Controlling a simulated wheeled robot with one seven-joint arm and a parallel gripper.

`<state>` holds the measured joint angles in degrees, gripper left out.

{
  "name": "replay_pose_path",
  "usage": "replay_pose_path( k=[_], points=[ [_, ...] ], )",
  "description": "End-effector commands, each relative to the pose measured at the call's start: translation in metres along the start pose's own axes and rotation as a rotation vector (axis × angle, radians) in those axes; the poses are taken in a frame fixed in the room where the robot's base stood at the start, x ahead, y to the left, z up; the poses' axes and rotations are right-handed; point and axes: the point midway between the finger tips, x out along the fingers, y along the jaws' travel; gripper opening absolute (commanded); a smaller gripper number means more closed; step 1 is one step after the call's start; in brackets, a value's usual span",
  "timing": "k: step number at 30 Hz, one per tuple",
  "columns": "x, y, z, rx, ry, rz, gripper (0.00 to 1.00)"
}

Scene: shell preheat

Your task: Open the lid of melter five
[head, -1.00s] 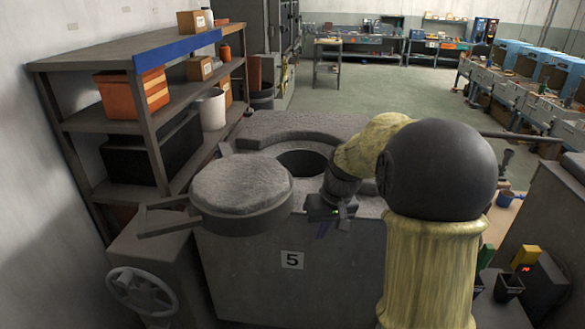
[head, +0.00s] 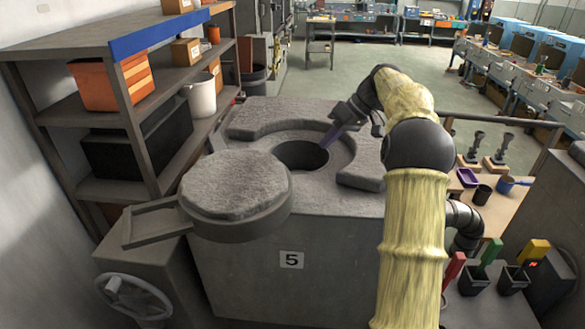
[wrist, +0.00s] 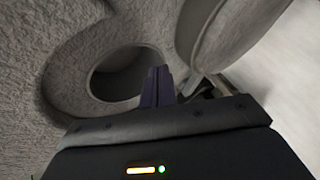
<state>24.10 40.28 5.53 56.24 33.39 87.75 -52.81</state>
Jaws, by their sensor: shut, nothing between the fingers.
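Melter five (head: 300,240) is a grey block with a "5" plate on its front. Its round grey lid (head: 235,185) is swung off to the left on its arm, so the dark round opening (head: 302,155) is mostly uncovered. The lid's edge lies close to the opening's left rim. My gripper (head: 328,142) is above the far right rim of the opening, fingers together and empty, apart from the lid. In the wrist view my shut fingers (wrist: 157,84) show in front of the opening (wrist: 120,75), with the lid (wrist: 230,40) at upper right.
A handwheel (head: 135,297) is on the grey stand at lower left. A shelf (head: 85,55) with an orange crate and a bucket (head: 201,95) stands at left. A bench at right holds small cups and a purple tray (head: 467,177). Open floor lies behind the melter.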

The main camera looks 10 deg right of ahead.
Motion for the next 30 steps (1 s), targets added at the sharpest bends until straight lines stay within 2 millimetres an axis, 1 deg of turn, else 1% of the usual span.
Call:
replay_pose_path(
  k=[5, 8, 14, 24, 30],
  points=[
    [0.004, 0.000, 0.000, 0.002, -0.002, -0.001, 0.00],
    [0.011, -0.001, 0.000, 0.002, -0.002, -0.001, 0.00],
    [0.040, -0.001, 0.000, 0.004, -0.005, -0.003, 0.00],
    [0.100, -0.002, 0.000, 0.004, -0.005, -0.002, 0.00],
    [0.110, -0.025, -0.001, 0.002, -0.003, 0.000, 0.00]
  ],
)
